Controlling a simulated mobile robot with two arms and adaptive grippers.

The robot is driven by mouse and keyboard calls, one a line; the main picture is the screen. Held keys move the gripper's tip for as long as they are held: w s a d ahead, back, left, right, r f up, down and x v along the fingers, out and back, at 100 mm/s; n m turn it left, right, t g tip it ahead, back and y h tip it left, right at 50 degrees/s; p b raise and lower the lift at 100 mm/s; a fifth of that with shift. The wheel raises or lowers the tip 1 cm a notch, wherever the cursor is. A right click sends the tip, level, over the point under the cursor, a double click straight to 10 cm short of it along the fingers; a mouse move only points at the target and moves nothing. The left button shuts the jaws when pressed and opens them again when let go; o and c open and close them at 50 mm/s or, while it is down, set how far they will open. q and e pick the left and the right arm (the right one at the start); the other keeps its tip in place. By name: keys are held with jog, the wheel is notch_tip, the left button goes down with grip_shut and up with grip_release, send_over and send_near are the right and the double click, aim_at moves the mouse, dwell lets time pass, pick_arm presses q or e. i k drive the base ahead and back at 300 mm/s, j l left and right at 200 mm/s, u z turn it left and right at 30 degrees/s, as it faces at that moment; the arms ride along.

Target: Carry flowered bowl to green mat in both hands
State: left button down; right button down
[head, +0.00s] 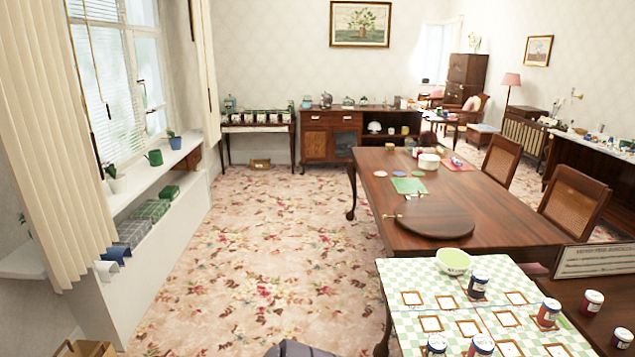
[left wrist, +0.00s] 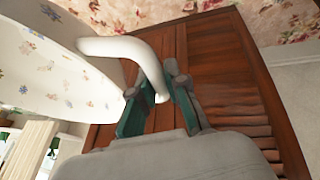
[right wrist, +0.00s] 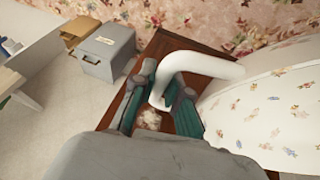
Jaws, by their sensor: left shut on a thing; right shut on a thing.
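The flowered bowl is white with small flowers and a thick white handle on each side. It shows in the left wrist view (left wrist: 50,65) and the right wrist view (right wrist: 265,120), but not in the head view. My left gripper (left wrist: 160,95) is shut on one handle (left wrist: 125,48). My right gripper (right wrist: 160,90) is shut on the other handle (right wrist: 205,66). Brown wood lies beneath the bowl; I cannot tell whether they touch. The green mat (head: 408,186) lies on the long dark table (head: 400,213) in the head view, away from the bowl.
A round wooden board (head: 436,220), a white pot (head: 429,161) and a red mat (head: 460,164) are near the green mat. A checked cloth (head: 405,300) with jars covers the nearer table. Chairs (head: 576,203) line the right side. Flowered carpet (head: 265,250) is open at left.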

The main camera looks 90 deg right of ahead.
aim_at(409, 185)
jog(key=z, duration=1.3)
jog(key=i+l+z, duration=0.1)
jog(key=i+z, duration=0.15)
jog(key=z, duration=0.15)
jog(key=i+z, duration=0.2)
jog(key=z, duration=0.15)
jog(key=i+j+z, duration=0.1)
jog(key=i+z, duration=0.25)
jog(key=i, duration=0.9)
jog(key=i+z, duration=0.4)
jog(key=i, duration=0.75)
jog(key=i+u, duration=0.15)
jog(key=i, duration=2)
jog(key=z, duration=1.2)
jog(key=i+l+z, duration=0.1)
jog(key=z, duration=0.5)
jog(key=i, duration=0.1)
